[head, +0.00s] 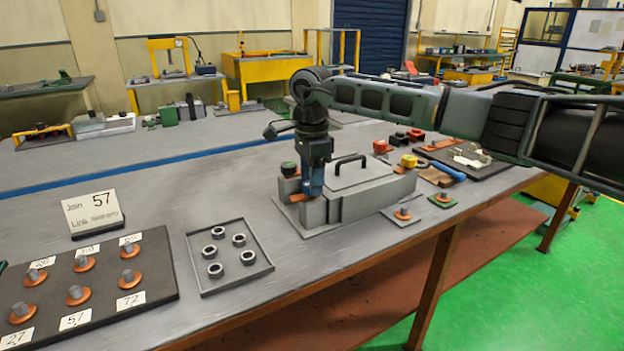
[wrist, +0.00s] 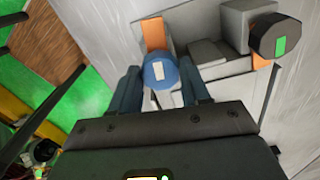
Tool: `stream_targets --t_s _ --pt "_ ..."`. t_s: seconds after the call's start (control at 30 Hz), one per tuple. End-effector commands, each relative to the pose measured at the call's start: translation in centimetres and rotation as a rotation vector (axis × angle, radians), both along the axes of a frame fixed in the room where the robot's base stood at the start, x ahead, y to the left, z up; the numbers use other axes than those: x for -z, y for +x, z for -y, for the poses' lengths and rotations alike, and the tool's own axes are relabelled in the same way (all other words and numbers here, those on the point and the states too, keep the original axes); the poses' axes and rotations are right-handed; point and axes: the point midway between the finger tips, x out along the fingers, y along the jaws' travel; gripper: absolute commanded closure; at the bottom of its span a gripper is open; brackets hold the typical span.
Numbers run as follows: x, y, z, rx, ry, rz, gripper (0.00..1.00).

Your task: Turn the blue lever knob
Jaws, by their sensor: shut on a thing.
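The blue lever knob (wrist: 161,72) is round with a pale rectangular mark on top. It sits between the two fingers of my gripper (wrist: 160,84), which is shut on it in the wrist view. An orange piece (wrist: 154,35) shows beside the knob. In the head view my gripper (head: 312,185) points down at the front left end of a grey box-shaped fixture (head: 365,197) with a black handle. There the fingers hide most of the knob. A black knob with a green mark (wrist: 280,38) stands on the fixture to the right in the wrist view.
A tray with several metal rings (head: 205,285) and a dark board with copper-coloured pegs and number cards (head: 155,262) lie to the left. A sign reading 57 (head: 93,212) stands behind the board. Red and yellow parts and a blue-handled tool (head: 449,172) lie right of the fixture.

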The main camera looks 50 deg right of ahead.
Motion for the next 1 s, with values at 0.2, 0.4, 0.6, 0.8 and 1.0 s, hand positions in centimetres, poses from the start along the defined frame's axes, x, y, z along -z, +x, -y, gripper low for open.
stream_targets --t_s 0.2,0.4,0.6,0.8,1.0 --pt "-0.06 0.0 0.07 0.184 -0.002 0.0 0.84" --pt "-0.09 0.01 0.07 0.375 -0.002 0.001 0.84" --pt "-0.15 0.03 0.08 0.565 -0.003 0.002 0.84" --pt "-0.21 0.06 0.09 0.755 -0.002 0.003 0.84" --pt "-0.24 0.07 0.07 0.945 -0.001 0.003 0.84"
